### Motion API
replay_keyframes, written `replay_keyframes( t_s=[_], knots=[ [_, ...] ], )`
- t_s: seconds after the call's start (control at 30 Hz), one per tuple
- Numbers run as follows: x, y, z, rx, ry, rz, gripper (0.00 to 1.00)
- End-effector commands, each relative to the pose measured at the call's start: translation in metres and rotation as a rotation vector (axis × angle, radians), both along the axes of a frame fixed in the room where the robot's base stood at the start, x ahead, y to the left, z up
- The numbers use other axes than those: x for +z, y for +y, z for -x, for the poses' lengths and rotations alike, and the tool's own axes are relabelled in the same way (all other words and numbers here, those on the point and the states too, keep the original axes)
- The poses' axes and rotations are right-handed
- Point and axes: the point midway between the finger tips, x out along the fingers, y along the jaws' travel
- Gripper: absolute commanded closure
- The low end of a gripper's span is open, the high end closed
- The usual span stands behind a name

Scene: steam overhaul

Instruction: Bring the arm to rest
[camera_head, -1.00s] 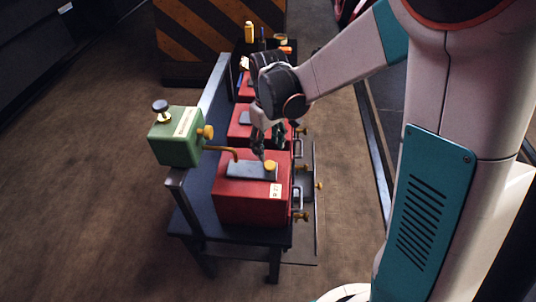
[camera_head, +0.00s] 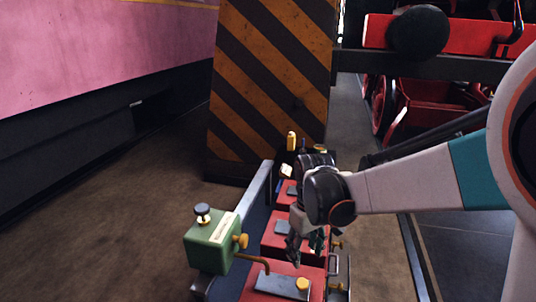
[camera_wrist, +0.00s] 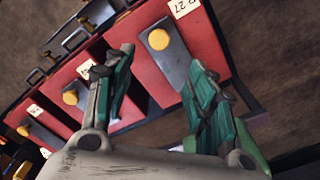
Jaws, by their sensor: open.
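My gripper (camera_head: 303,248) hangs from my outstretched arm above the row of red boxes on the bench. In the wrist view its two green-padded fingers (camera_wrist: 160,62) stand wide apart with nothing between them. The nearest red box (camera_head: 258,285) has a grey plate and a yellow knob on top, and the fingertips are near its far edge. Behind it are a second red box (camera_head: 272,238) and a third (camera_head: 287,187). Whether the fingertips touch anything is not clear.
A green box (camera_head: 210,252) with a dark knob and a bent brass pipe stands at the left of the bench. A striped pillar (camera_head: 270,70) rises behind it. Small items, including a yellow one (camera_head: 291,141), stand at the far end. The floor at left is clear.

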Motion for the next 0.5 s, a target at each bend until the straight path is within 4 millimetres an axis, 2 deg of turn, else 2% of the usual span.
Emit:
replay_keyframes(
  t_s=[0.3,0.5],
  knots=[
    [0.05,-0.023,0.042,-0.115,-0.147,-0.025,0.49],
    [0.074,-0.037,0.075,-0.198,-0.256,-0.047,0.49]
  ],
)
